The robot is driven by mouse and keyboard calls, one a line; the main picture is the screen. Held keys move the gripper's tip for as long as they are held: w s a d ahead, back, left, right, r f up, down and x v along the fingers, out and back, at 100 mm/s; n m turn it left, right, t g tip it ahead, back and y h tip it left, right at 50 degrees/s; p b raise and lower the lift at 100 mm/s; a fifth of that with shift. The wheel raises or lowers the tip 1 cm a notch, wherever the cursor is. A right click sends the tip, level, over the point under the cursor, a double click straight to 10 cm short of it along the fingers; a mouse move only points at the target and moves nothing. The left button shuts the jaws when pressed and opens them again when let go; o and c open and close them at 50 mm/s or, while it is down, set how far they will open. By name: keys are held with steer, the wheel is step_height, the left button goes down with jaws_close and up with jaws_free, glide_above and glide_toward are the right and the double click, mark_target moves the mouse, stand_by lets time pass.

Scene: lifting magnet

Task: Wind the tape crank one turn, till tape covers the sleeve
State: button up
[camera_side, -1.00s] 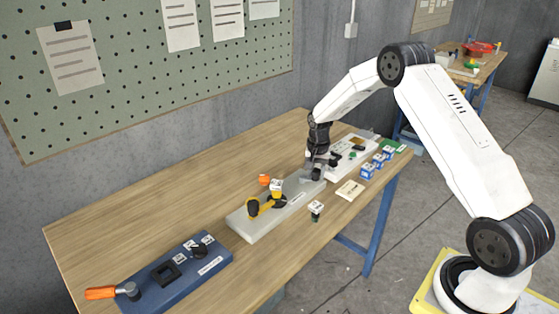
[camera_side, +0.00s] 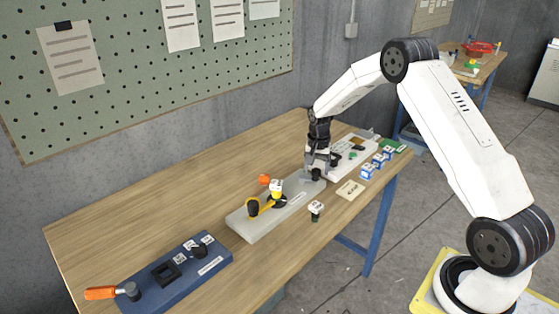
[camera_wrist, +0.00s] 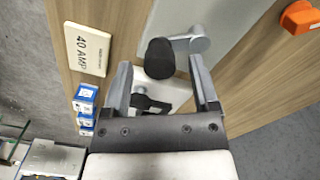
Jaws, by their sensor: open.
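The tape crank shows in the wrist view as a black knob (camera_wrist: 160,58) on a short grey arm with a round grey hub (camera_wrist: 200,40). Its knob (camera_side: 316,174) also shows in the side view, at the right end of a pale grey base (camera_side: 250,228). My gripper (camera_wrist: 159,64) is open, with its fingers on either side of the knob and gaps showing. In the side view my gripper (camera_side: 314,169) is low over that base end. A yellow and black part (camera_side: 259,206) sits mid-base. I cannot make out the sleeve or its tape cover.
A white board (camera_side: 345,160) lies beyond my gripper. Blue boxes (camera_side: 367,171), a 40 AMP card (camera_wrist: 86,49) and an orange part (camera_wrist: 300,17) are nearby. The back left tabletop is clear.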

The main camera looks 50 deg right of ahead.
mark_target(316, 170)
steer(key=shift+r, duration=3.15)
steer(key=shift+f, duration=0.15)
steer(key=shift+f, duration=3.8)
jaws_close()
